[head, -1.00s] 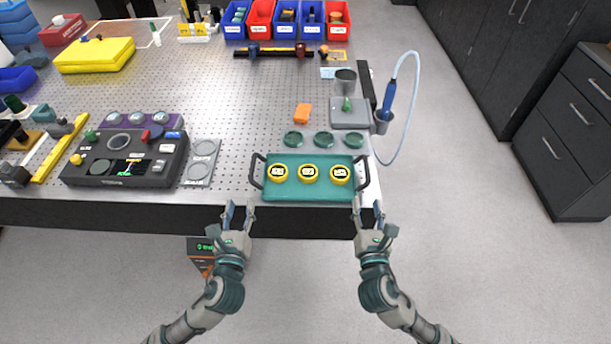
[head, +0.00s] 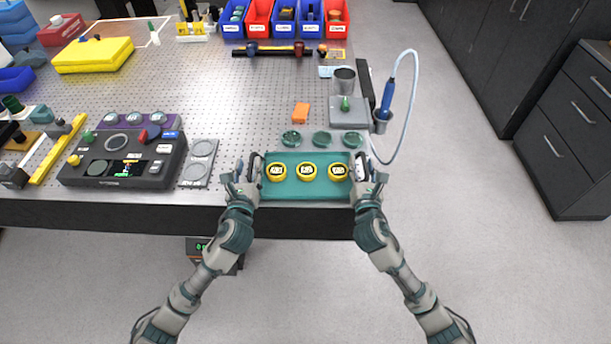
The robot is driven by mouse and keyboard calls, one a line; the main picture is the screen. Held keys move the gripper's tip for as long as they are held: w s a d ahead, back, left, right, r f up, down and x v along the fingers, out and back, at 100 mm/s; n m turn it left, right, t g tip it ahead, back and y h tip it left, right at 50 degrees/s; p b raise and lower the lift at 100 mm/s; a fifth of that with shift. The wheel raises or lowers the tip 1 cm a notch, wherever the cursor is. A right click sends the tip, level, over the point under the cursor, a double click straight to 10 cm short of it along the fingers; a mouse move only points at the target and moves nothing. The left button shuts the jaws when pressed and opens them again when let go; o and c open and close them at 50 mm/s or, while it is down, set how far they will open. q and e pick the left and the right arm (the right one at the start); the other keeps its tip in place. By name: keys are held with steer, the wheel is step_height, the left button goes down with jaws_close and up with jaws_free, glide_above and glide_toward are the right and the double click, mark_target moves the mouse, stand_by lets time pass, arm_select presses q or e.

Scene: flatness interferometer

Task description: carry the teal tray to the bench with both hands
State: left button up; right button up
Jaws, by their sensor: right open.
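The teal tray (head: 305,199) lies flat on the bench (head: 215,130) along its front edge, with a dark handle at each short end. I cannot tell whether the fingers touch the handles.
Three green glass discs (head: 321,139) lie just behind the tray. An orange block (head: 301,112) and a grey plate (head: 348,115) are further back. A dark control box (head: 122,158) stands left. A blue tool (head: 387,98) with a pale hose is at the right edge.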

arm_select(q)
steer(key=shift+s+f, duration=0.1)
steer(key=shift+f, duration=0.05)
arm_select(e)
steer(key=shift+s, duration=0.15)
arm_select(q)
steer(key=shift+s, duration=0.1)
steer(key=shift+c, duration=0.7)
arm_select(e)
steer(key=shift+s+d, duration=0.1)
steer(key=shift+c, duration=0.7)
arm_select(q)
steer(key=shift+d, duration=0.2)
steer(key=c, duration=0.4)
arm_select(e)
steer(key=shift+d, duration=0.15)
steer(key=c, duration=0.4)
arm_select(q)
steer(key=shift+d, duration=0.15)
jaws_close()
arm_select(e)
steer(key=shift+d, duration=0.2)
jaws_close()
arm_select(q)
steer(key=shift+r, duration=0.3)
arm_select(e)
steer(key=shift+a+r, duration=0.1)
steer(key=shift+r, duration=0.05)
